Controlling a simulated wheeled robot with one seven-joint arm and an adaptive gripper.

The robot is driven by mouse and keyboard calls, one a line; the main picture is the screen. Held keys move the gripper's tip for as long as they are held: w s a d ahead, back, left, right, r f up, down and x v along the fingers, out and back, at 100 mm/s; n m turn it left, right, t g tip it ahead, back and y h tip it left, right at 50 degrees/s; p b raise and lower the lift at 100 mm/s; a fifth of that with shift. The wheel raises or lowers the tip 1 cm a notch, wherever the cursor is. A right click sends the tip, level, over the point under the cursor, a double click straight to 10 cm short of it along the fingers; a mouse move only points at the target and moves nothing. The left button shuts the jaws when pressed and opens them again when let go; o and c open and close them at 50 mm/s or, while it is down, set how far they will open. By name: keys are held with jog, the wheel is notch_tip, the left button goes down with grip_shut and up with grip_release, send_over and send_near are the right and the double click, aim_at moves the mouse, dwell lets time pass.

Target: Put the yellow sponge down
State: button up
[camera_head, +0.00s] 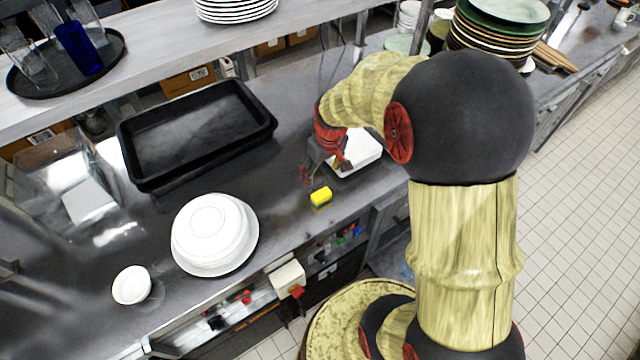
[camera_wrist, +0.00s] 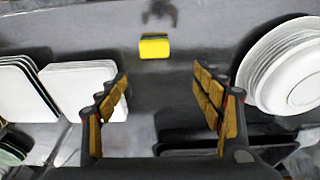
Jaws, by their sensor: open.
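The yellow sponge (camera_head: 321,197) lies on the dark metal counter near its front edge. In the wrist view the sponge (camera_wrist: 154,46) lies beyond the fingertips, in line with the space between them. My gripper (camera_wrist: 162,82) is open, with nothing between its fingers. In the head view my gripper (camera_head: 312,172) is just behind the sponge, close to the white square plates, and is partly hidden by my arm. The sponge is apart from the fingers.
White square plates (camera_head: 359,151) stand to the right of the sponge. A stack of white round dishes (camera_head: 213,232) and a small white bowl (camera_head: 132,285) stand to the left. A black deep tray (camera_head: 133,165) lies behind. The counter around the sponge is clear.

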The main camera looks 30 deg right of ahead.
jog(key=s+a+r+t, duration=0.1)
jog(key=s+a+r, duration=0.3)
jog(key=r, duration=0.4)
jog(key=s+a+r+t, duration=0.1)
jog(key=s+a+r, duration=0.3)
jog(key=r, duration=0.5)
jog(key=s+a+r, duration=0.2)
jog(key=s, duration=0.3)
jog(key=s+a+r+t, duration=0.1)
jog(key=s+a+r, duration=0.2)
jog(key=s, duration=0.2)
jog(key=shift+r+t, duration=0.3)
